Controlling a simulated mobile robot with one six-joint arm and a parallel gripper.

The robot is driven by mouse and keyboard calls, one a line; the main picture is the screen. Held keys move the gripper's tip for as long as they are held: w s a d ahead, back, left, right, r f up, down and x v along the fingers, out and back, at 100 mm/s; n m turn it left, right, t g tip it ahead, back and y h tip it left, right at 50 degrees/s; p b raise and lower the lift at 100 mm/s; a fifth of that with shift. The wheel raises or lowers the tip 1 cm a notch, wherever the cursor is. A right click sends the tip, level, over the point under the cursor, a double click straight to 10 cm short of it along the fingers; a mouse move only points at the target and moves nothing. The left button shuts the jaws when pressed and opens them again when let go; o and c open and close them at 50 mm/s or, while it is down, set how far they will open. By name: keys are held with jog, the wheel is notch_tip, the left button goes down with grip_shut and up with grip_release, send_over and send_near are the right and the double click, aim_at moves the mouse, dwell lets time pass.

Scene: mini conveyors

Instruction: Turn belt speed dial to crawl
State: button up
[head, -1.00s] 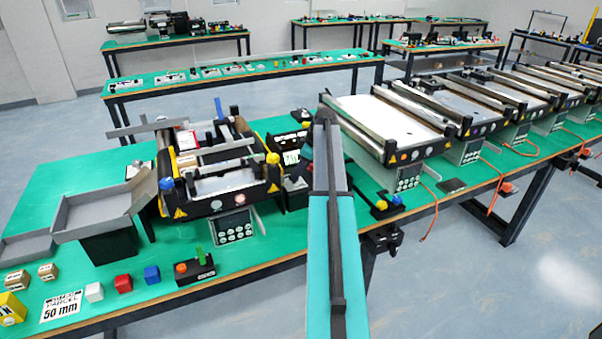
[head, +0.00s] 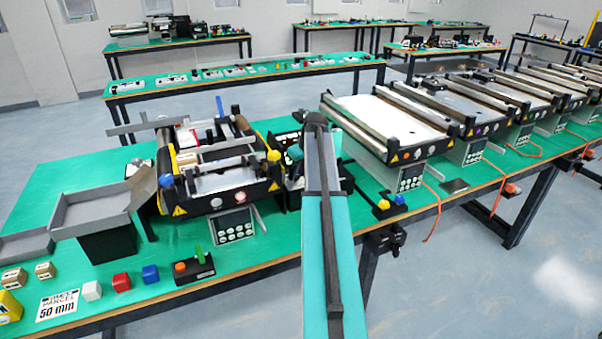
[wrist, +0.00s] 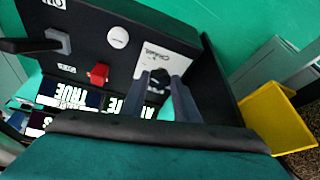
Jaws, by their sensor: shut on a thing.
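In the wrist view, a black control box (wrist: 110,30) carries a white label plate (wrist: 187,57) with partly readable print. The small black dial (wrist: 158,82) sits at this plate, between the two fingers of my gripper (wrist: 160,100). My gripper is shut on the dial, and the fingers cover part of it. The dial's pointer and setting cannot be made out. In the head view my arm hides most of the dial's surroundings.
A red switch (wrist: 98,74), a white round button (wrist: 118,37) and a grey lever (wrist: 58,42) sit on the same box. The mini conveyor (head: 225,200) stands left of my arm.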

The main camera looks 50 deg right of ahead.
jog(key=shift+w, duration=0.1)
dwell(0.3)
jog(key=o, duration=1)
jog(key=shift+o, duration=0.2)
jog(key=shift+r, duration=0.2)
jog(key=b+v, duration=0.2)
jog(key=v, duration=1.1)
jog(key=shift+s+r, duration=0.2)
